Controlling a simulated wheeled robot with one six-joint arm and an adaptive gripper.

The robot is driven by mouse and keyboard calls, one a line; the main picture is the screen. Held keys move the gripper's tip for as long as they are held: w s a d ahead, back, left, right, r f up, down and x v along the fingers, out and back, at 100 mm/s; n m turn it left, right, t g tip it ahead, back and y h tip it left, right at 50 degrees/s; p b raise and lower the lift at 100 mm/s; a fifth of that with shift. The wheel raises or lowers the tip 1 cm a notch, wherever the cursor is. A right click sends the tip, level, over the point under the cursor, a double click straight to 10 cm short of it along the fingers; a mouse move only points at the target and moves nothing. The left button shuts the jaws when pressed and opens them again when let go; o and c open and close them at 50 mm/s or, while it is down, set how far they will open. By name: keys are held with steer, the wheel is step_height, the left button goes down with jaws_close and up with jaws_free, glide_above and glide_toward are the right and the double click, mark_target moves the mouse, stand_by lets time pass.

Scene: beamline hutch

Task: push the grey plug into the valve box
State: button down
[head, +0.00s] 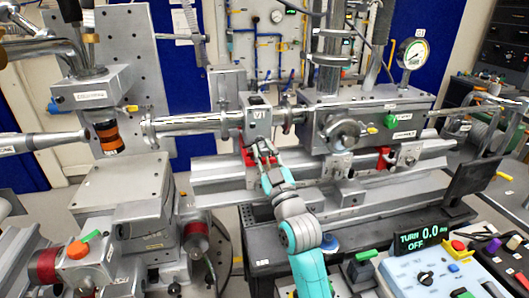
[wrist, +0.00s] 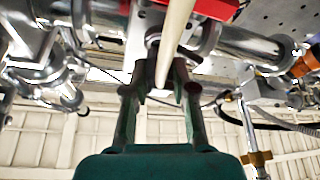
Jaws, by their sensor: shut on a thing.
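The valve box (head: 257,118) is a small metal block marked V1, in the middle of the head view on the beam pipe. My gripper (head: 262,152) is just below its front face, with the arm reaching up from the bottom. In the wrist view, the dark green fingers (wrist: 162,75) close in around a small grey piece, which I take to be the grey plug (wrist: 153,48). The fingers and a pale cable or rod in front hide most of it. I cannot tell whether the plug touches the box or is inside its socket.
A large metal chamber (head: 350,112) with a round gauge (head: 411,54) stands right of the box. The beam pipe (head: 185,122) runs left. Red clamps and a rail (head: 220,172) lie below. A control panel with a display (head: 422,238) reading TURN 0.0 OFF is at lower right.

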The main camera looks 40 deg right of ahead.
steer(key=shift+w+d, duration=0.2)
steer(key=shift+w, duration=0.2)
stand_by(0.4)
steer(key=c, duration=0.9)
jaws_free()
steer(key=shift+o, duration=0.2)
steer(key=v, duration=1.2)
